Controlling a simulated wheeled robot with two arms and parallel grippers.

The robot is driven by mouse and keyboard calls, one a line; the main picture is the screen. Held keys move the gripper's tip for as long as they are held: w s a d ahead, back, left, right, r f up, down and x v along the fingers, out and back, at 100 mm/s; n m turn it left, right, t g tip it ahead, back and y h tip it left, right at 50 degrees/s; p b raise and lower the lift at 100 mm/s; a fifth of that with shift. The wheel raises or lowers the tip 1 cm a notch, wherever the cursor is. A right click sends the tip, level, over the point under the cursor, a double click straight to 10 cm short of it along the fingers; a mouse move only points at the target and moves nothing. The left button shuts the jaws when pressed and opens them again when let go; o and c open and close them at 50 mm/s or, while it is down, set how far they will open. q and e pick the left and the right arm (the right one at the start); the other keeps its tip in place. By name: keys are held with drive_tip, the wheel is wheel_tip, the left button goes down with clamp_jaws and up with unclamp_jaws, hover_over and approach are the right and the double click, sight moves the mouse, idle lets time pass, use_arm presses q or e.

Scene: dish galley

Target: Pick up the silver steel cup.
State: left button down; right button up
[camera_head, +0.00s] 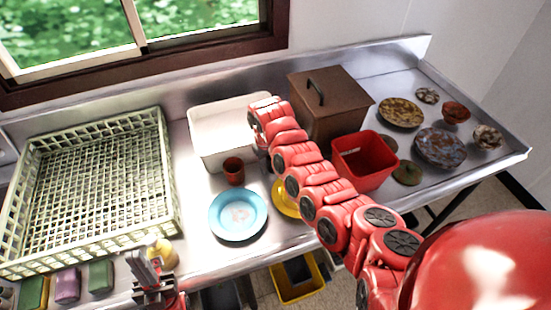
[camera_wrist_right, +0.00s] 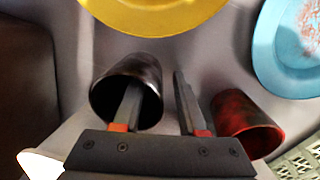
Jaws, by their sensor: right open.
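The silver steel cup (camera_wrist_right: 106,98) is in the right wrist view, with its dark mouth toward the camera. In the head view I cannot make it out; my right arm covers that area. My right gripper (camera_wrist_right: 157,82) is open. Its left finger lies over or inside the cup's mouth, I cannot tell which; its right finger is to the right of the cup. In the head view the right gripper's fingers are hidden behind the arm. My left gripper (camera_head: 152,278) is low at the counter's front edge; its jaws are unclear.
A red-brown cup (camera_wrist_right: 240,120) is close right of the right gripper, also in the head view (camera_head: 233,171). A yellow plate (camera_head: 281,198), blue plate (camera_head: 238,215), white bin (camera_head: 210,148), brown lidded box (camera_head: 335,105) and red tub (camera_head: 364,165) surround the arm. A dish rack (camera_head: 165,175) is left.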

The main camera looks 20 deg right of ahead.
drive_tip(key=shift+f, duration=0.1)
clamp_jaws()
idle(0.4)
